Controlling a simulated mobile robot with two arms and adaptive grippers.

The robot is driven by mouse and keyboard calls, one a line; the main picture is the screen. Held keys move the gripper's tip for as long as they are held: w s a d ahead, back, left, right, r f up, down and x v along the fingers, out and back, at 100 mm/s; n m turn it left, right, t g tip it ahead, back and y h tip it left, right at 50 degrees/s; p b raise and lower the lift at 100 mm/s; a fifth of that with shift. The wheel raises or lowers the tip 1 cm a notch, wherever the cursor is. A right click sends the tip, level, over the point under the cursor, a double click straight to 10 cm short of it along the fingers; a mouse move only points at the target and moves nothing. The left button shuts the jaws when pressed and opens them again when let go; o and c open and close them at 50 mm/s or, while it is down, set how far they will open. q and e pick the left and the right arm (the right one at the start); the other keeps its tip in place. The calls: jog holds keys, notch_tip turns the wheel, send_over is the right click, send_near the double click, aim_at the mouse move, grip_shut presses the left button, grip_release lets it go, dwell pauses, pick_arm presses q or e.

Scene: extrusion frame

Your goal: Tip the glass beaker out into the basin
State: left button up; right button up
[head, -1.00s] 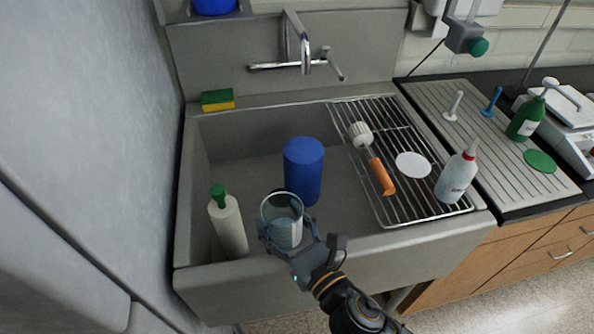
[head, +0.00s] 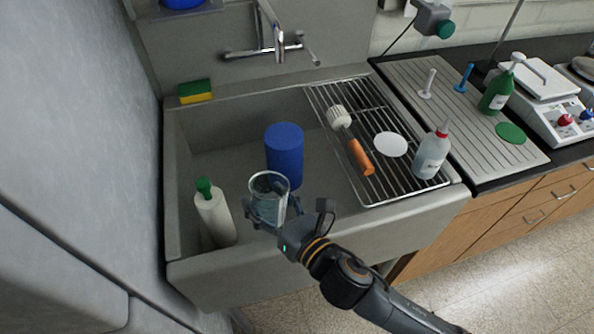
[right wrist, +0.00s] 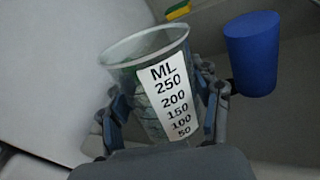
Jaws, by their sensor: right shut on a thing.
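The clear glass beaker (head: 269,199) is held over the front part of the grey basin (head: 222,158). It stands roughly upright, with its mouth facing up. In the right wrist view the beaker (right wrist: 160,85) shows a white scale with black numbers up to 250 ML. My right gripper (head: 270,215) is shut on the beaker, with a finger on each side (right wrist: 165,115). Something clear or pale seems to fill its lower part, but I cannot tell how much. My left gripper is not in view.
A blue cylinder (head: 284,152) stands in the basin behind the beaker. A white bottle with a green cap (head: 215,218) stands left of it. A wire rack (head: 335,105) with a brush (head: 352,145) and a squeeze bottle (head: 432,155) covers the right side. A tap (head: 272,45) is behind.

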aim_at(275, 194)
jog(key=shift+w+d+f+m+g+p, duration=0.2)
jog(key=shift+w+f+m, duration=0.15)
jog(key=shift+m, duration=0.2)
jog(key=shift+w+d+f+m+g+p, duration=0.2)
jog(key=shift+w+m, duration=0.15)
jog(key=shift+m, duration=0.2)
jog(key=shift+w+d+f+m+g, duration=0.25)
jog(key=shift+w+m+g, duration=0.1)
jog(key=shift+m, duration=0.1)
jog(key=shift+w+d+f+m+g, duration=0.1)
jog(key=shift+w+f+m+g, duration=0.15)
jog(key=shift+w+m, duration=0.15)
jog(key=shift+f+m, duration=0.2)
jog(key=shift+m, duration=0.35)
jog(key=shift+w+g, duration=0.1)
jog(key=shift+g, duration=0.3)
jog(key=shift+r+m+g+p, duration=0.3)
jog(key=shift+r+m+p, duration=0.15)
jog(key=shift+m+p, duration=0.25)
jog(key=shift+f+m+g, duration=0.35)
jog(key=shift+m+g, duration=0.05)
jog(key=shift+m, duration=0.2)
jog(key=shift+d+r+m, duration=0.1)
jog(key=shift+r+m, duration=0.2)
jog(key=shift+m, duration=0.1)
jog(key=shift+r+g+p, duration=0.1)
jog(key=shift+g+p, duration=0.3)
jog(key=shift+p, duration=0.05)
jog(key=shift+w+m, duration=0.15)
jog(key=shift+m, duration=0.15)
